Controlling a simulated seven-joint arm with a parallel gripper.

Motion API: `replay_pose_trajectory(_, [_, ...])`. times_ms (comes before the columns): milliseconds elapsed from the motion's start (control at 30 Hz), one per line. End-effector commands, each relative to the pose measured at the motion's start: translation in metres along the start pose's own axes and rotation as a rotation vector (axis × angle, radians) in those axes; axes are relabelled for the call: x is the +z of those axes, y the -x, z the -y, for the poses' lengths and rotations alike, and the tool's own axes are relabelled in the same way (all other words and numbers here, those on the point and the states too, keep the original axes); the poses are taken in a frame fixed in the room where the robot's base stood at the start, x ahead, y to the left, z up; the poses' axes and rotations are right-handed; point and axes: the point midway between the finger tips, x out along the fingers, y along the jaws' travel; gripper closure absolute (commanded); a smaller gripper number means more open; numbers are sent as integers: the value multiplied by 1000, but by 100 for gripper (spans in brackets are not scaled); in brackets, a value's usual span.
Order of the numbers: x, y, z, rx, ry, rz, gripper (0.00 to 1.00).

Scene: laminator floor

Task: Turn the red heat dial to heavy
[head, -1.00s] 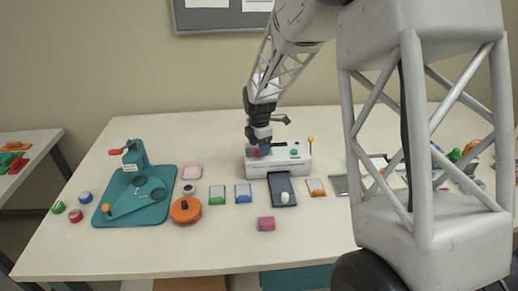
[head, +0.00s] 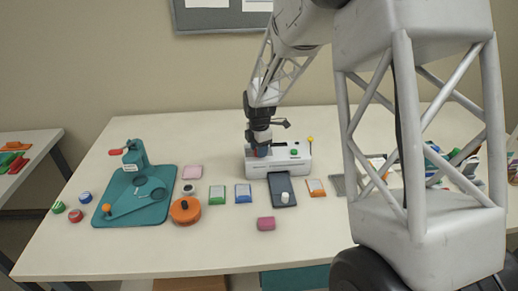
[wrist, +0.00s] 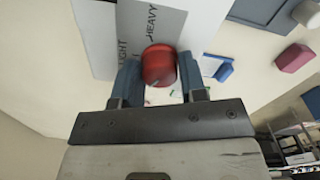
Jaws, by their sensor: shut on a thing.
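The red heat dial (wrist: 158,66) shows in the wrist view on the laminator's pale top, beside the printed words LIGHT and HEAVY. The word HEAVY lies just above the dial in that picture, and LIGHT to its upper left. My gripper (wrist: 160,82) has its two blue fingers on either side of the dial, shut on it. In the head view the white laminator (head: 295,161) stands at the back of the table, and my gripper (head: 260,150) points down at its left end, hiding the dial there. I cannot tell the dial's exact setting.
A green button (head: 294,152) and a yellow-topped lever (head: 310,141) are on the laminator. A dark tray (head: 281,184) lies before it. A teal board (head: 130,208), an orange round piece (head: 185,210) and a pink block (head: 266,223) sit nearby.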

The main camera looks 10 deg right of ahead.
Motion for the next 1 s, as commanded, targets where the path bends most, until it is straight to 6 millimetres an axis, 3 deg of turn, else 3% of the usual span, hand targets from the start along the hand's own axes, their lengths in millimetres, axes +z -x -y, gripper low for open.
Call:
replay_pose_trajectory(467, [0, 0, 0, -1, -165, 0, 85])
replay_pose_trajectory(1000, [1, 0, 0, 0, -647, 0, 85])
